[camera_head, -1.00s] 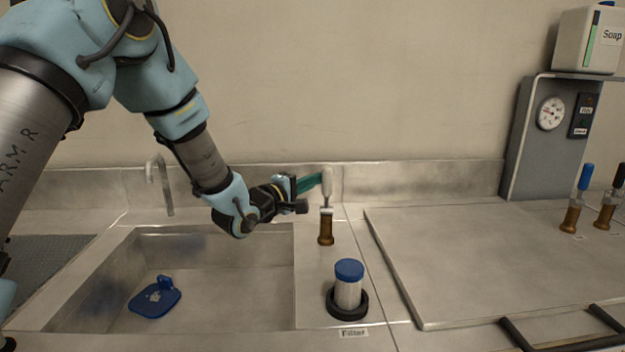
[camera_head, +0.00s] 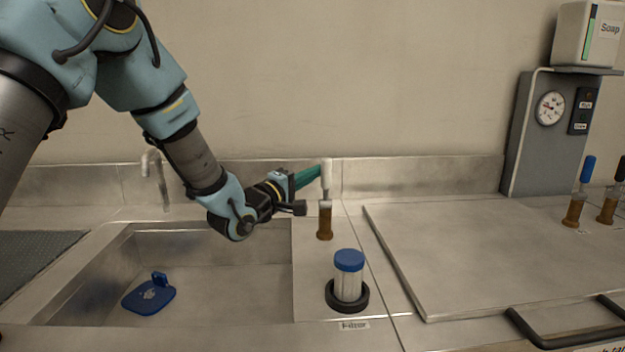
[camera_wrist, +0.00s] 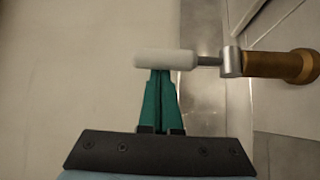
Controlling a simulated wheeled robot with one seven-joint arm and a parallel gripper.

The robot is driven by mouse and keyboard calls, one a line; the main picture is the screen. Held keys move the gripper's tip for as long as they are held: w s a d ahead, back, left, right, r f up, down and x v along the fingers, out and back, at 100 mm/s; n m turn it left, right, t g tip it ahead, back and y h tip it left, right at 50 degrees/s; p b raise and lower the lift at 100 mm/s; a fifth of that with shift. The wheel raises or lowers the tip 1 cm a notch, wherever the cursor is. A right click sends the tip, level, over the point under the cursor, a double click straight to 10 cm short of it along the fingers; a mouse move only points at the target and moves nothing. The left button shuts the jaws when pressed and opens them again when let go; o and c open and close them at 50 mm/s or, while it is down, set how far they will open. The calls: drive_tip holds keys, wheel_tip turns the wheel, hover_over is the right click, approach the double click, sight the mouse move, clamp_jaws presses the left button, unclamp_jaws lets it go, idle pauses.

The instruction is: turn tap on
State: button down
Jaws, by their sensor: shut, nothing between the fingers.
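The tap is a brass-coloured post (camera_head: 325,222) with a white handle (camera_head: 326,174) standing up on top, right of the sink. In the wrist view the white handle (camera_wrist: 166,60) lies across the picture, joined by a metal stem to the brass body (camera_wrist: 280,65). My gripper (camera_head: 316,172) is at the handle's left side in the head view. In the wrist view its green fingers (camera_wrist: 160,75) are shut together, with their tips right at the handle's edge. They are not around it. Whether they touch it I cannot tell for sure. The curved spout (camera_head: 157,178) stands behind the sink.
A blue piece (camera_head: 149,295) lies in the sink basin (camera_head: 220,290). A blue-capped filter (camera_head: 348,276) stands in front of the tap. A flat metal cover (camera_head: 470,255) fills the right side, with two more taps (camera_head: 575,208) beyond it. A gauge panel stands behind.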

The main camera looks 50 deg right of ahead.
drive_tip(key=shift+s+a+f+m+g+h+b, duration=0.15)
drive_tip(key=shift+s+a+f+m+h+b, duration=0.4)
drive_tip(key=shift+b, duration=1.75)
drive_tip(key=shift+s+a+f+m+g+h+b, duration=0.25)
drive_tip(key=shift+m+h+b, duration=0.5)
drive_tip(key=shift+b, duration=1.5)
drive_tip(key=s+a+m+g+b, duration=0.1)
drive_tip(key=m+b, duration=0.1)
drive_tip(key=b, duration=0.1)
drive_tip(key=s+f+m+g+h+b, duration=0.1)
drive_tip(key=m+b, duration=0.1)
drive_tip(key=b, duration=0.2)
drive_tip(key=s+a+f+m+g+h+b, duration=0.1)
drive_tip(key=b, duration=0.3)
drive_tip(key=shift+a+f+m+g, duration=0.1)
drive_tip(key=shift+a+m+g, duration=0.2)
drive_tip(key=shift+m, duration=0.1)
